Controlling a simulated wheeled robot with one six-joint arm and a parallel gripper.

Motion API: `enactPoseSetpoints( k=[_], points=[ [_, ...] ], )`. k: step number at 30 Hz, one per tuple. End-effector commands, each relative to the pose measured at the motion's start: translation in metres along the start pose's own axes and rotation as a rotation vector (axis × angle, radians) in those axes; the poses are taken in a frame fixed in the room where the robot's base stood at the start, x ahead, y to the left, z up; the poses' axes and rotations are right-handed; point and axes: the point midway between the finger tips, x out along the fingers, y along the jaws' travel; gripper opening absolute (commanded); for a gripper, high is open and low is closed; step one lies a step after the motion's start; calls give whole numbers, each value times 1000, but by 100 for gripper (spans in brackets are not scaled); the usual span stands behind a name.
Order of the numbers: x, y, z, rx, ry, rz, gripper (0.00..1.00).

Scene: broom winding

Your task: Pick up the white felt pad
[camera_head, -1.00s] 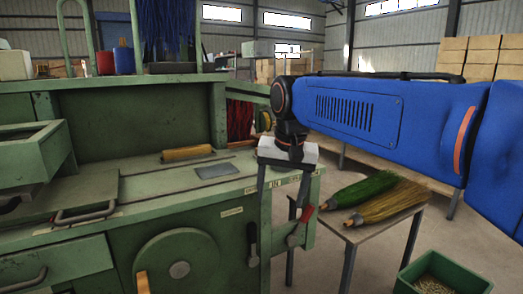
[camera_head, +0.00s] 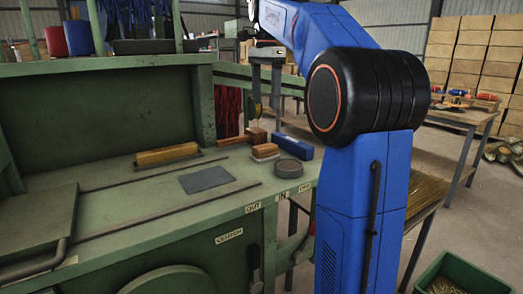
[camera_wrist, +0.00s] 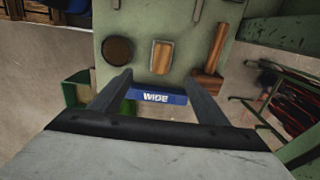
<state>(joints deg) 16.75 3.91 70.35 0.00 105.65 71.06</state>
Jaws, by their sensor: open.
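I cannot clearly pick out a white felt pad. A small wooden block (camera_head: 265,152) with a pale layer lies near the right end of the green bench; in the wrist view the block (camera_wrist: 162,57) shows a pale face. Whether that is the pad I cannot tell. My gripper (camera_head: 266,106) is open and empty, pointing down above the bench's right end, apart from the block. In the wrist view my gripper (camera_wrist: 158,80) has its fingers spread, with the block beyond them and a blue box (camera_wrist: 160,96) between them.
A dark round disc (camera_head: 289,168), the blue box (camera_head: 301,149) and a wooden mallet (camera_head: 243,137) lie close around the block. A grey plate (camera_head: 207,179) and a wooden roller (camera_head: 167,154) lie further left. A green bin (camera_head: 455,275) stands at lower right.

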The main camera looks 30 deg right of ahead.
Motion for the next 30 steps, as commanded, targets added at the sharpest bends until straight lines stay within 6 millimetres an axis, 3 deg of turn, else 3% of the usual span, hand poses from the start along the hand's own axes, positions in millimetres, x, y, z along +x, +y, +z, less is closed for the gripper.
enactPoseSetpoints(
  k=[5,21,30],
  points=[
    [17,0,-1,6,-1,4,69],
    [108,0,0,4,-1,3,69],
    [128,-1,-1,4,-1,2,69]
  ],
)
